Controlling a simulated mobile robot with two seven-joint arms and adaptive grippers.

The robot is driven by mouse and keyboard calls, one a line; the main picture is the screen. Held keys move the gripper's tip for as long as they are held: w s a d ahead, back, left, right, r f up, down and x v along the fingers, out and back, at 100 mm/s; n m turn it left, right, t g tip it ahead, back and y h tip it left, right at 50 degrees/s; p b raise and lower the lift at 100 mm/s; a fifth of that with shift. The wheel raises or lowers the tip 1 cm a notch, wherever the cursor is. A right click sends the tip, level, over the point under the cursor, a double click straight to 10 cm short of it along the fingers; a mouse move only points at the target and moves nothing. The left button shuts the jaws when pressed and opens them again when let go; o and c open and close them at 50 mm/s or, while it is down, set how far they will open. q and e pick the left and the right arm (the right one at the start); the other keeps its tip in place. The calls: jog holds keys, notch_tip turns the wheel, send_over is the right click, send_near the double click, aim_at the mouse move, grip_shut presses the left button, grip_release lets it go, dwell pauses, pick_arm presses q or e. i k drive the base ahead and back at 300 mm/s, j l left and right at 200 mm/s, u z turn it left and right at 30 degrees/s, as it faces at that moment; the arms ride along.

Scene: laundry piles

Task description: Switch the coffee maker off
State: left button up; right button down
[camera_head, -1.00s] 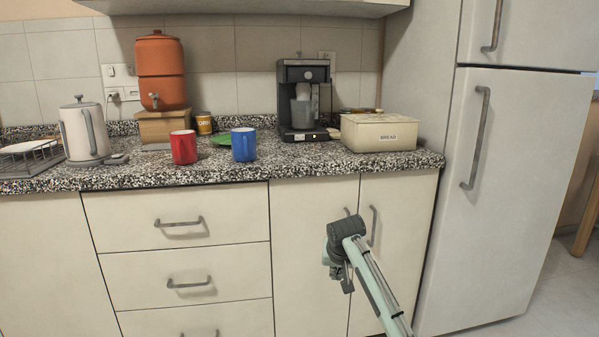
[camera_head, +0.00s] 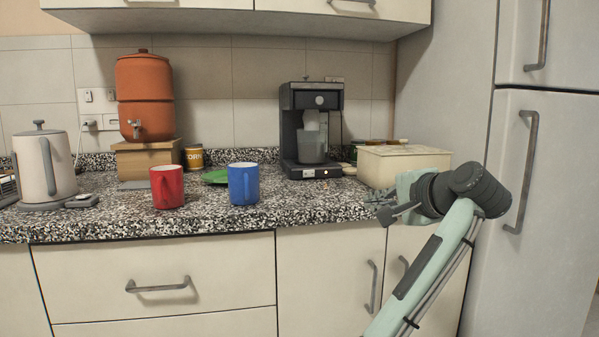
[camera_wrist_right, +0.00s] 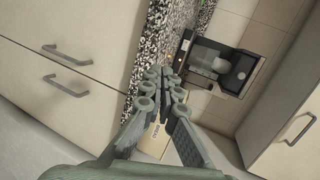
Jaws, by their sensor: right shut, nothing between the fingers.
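The black coffee maker (camera_head: 312,130) stands on the speckled counter against the tiled wall, with a clear jug in its bay. A small light and a red spot show on its base front. It also shows, tilted, in the right wrist view (camera_wrist_right: 222,68). My right gripper (camera_head: 378,208) is at the counter's front edge, to the right of and nearer than the coffee maker, and apart from it. In the right wrist view its fingers (camera_wrist_right: 166,82) are close together and empty. My left gripper is not in view.
A cream bread box (camera_head: 400,163) sits right of the coffee maker, partly behind my right arm. The fridge (camera_head: 550,200) is at the right. Counter before the coffee maker is clear.

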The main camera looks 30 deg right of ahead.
aim_at(306, 173)
jog(key=i+l, duration=0.15)
jog(key=i, duration=0.7)
